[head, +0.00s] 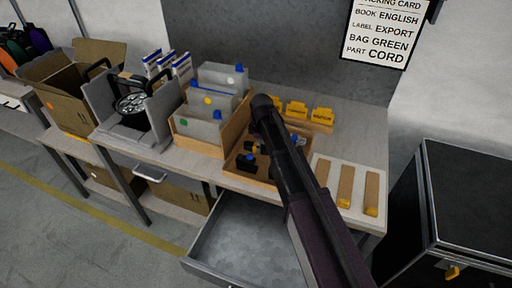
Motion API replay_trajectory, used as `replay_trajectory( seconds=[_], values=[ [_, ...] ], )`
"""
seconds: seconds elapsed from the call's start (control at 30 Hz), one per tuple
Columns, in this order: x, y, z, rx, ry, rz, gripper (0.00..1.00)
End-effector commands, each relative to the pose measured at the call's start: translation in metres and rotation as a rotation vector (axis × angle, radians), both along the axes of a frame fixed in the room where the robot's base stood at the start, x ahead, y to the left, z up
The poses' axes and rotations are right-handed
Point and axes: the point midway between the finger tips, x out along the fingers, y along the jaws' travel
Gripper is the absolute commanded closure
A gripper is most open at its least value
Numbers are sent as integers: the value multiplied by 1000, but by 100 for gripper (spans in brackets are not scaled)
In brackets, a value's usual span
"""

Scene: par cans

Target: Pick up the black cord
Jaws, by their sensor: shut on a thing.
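A shallow wooden tray (238,172) on the workbench holds several small dark items. One black item with a blue part (246,162) lies near its left side; it may be a black cord, but it is too small to be sure. My dark arm reaches in from the lower right and crosses over the tray, covering its right part. My gripper does not show, so its jaws and anything in them are hidden.
An open drawer (238,240) juts out below the bench. Left of the tray stand a wooden divider box with grey folders (207,131), a grey case with a black lamp (133,104) and an open carton (62,100). A white slotted board (335,172) lies right; a black case (470,195) stands beyond.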

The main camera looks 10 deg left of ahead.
Motion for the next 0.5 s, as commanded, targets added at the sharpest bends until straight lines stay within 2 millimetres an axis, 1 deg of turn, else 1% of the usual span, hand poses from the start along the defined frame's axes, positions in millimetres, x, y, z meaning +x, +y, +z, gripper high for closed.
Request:
replay_trajectory(
  seconds=[0.27, 0.5],
  values=[
    [0, 0, 5, 0, 0, 0, 100],
    [0, 0, 20, 0, 0, 0, 100]
  ],
)
